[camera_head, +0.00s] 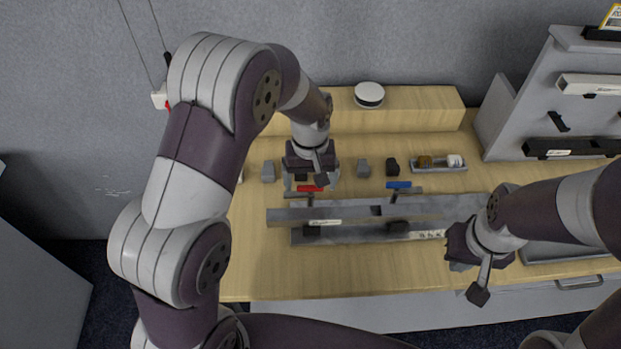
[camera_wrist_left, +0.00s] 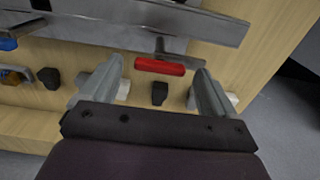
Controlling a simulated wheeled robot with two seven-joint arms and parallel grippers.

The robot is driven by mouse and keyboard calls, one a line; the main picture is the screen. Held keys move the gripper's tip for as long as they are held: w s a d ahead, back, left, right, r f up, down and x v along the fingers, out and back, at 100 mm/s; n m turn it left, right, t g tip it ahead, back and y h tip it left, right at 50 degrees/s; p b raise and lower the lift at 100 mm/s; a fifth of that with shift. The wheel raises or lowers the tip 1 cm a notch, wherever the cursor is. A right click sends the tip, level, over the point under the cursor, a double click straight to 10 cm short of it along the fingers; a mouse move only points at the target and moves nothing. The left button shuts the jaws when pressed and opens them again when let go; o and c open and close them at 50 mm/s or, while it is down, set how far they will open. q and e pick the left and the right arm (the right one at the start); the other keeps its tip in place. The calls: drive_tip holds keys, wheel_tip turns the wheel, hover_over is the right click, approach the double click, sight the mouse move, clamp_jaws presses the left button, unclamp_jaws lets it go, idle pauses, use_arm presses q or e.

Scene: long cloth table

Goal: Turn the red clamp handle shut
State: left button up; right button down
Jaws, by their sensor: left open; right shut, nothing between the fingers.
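The red clamp handle (camera_head: 308,188) lies level, left to right, behind the long grey metal rails. It also shows in the left wrist view (camera_wrist_left: 160,67), on a grey clamp post (camera_wrist_left: 161,45). My left gripper (camera_head: 311,181) is above the back of the bench at the handle. In the left wrist view, its two fingers (camera_wrist_left: 158,78) stand wide apart, one to each side of the red handle, with nothing gripped. My right gripper (camera_head: 462,266) hangs at the right end of the rails, away from the red handle.
A second clamp with a blue handle (camera_head: 398,185) stands to the right. The grey rails (camera_head: 350,210) run along the bench (camera_head: 340,270). Several small blocks stand behind, with a small tray (camera_head: 440,168). A grey rack (camera_head: 560,90) stands at right. The front left bench is clear.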

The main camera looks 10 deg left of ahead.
use_arm(q)
drive_tip(key=shift+s+f, duration=0.2)
drive_tip(key=shift+f, duration=0.05)
drive_tip(key=shift+w+f, duration=0.1)
drive_tip(key=shift+w, duration=0.1)
drive_tip(key=shift+c, duration=0.6)
drive_tip(key=c, duration=0.9)
drive_tip(key=shift+c, duration=0.2)
